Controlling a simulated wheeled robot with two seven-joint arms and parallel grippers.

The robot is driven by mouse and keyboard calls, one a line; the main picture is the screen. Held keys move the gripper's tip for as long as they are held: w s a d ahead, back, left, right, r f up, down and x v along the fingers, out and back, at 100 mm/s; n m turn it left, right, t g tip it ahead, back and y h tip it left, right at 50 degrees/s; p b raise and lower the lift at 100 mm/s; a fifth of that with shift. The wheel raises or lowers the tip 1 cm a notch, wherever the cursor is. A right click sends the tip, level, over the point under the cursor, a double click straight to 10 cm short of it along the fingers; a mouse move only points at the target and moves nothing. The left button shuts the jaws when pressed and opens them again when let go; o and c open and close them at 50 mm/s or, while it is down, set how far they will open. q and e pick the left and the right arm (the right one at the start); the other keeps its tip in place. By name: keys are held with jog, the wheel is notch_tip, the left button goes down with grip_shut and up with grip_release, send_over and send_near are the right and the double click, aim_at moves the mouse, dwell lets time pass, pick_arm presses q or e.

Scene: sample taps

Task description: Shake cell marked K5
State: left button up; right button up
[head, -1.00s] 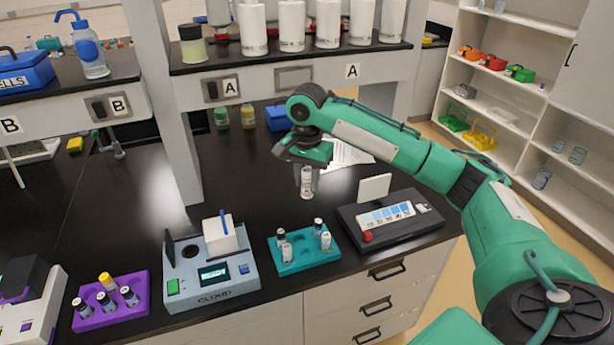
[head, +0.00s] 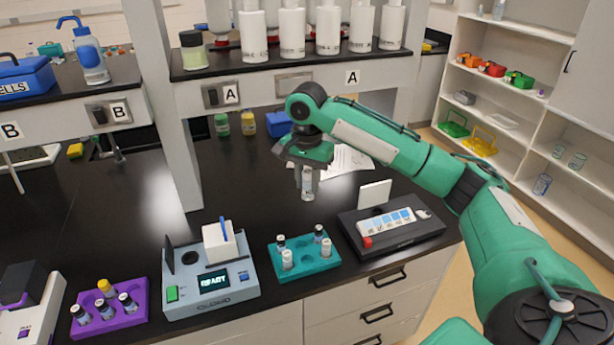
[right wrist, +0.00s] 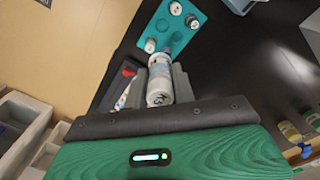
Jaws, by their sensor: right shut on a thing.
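My right gripper (head: 306,165) is shut on a small clear vial (head: 307,184) with a pale label. It holds the vial above the black bench, behind the teal rack (head: 331,262). The vial (right wrist: 159,82) also shows between the fingers in the right wrist view. Several similar vials stand in the teal rack. The grey-blue meter (head: 184,292) to the left has a lit display reading READY. My left gripper is not in view.
A purple rack (head: 137,319) with vials stands at front left. A dark device (head: 399,242) with a red knob and a white card is right of the teal rack. Bottles line the shelf above. The bench (head: 240,190) behind the meter is clear.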

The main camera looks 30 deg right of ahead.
aim_at(307, 171)
notch_tip(307, 171, up, 3)
jog(key=shift+w+f, duration=0.15)
jog(key=shift+f, duration=0.05)
jog(key=f, duration=0.4)
jog(key=shift+s+f, duration=0.2)
jog(key=shift+f, duration=0.05)
jog(key=shift+w+r, duration=0.1)
jog(key=shift+w, duration=0.05)
notch_tip(307, 171, up, 5)
jog(key=shift+w+r, duration=0.1)
jog(key=shift+r, duration=0.05)
jog(key=shift+s+f, duration=0.15)
jog(key=shift+f, duration=1.3)
jog(key=shift+s+f, duration=0.1)
jog(key=shift+f, duration=1.3)
jog(key=shift+w+r, duration=0.15)
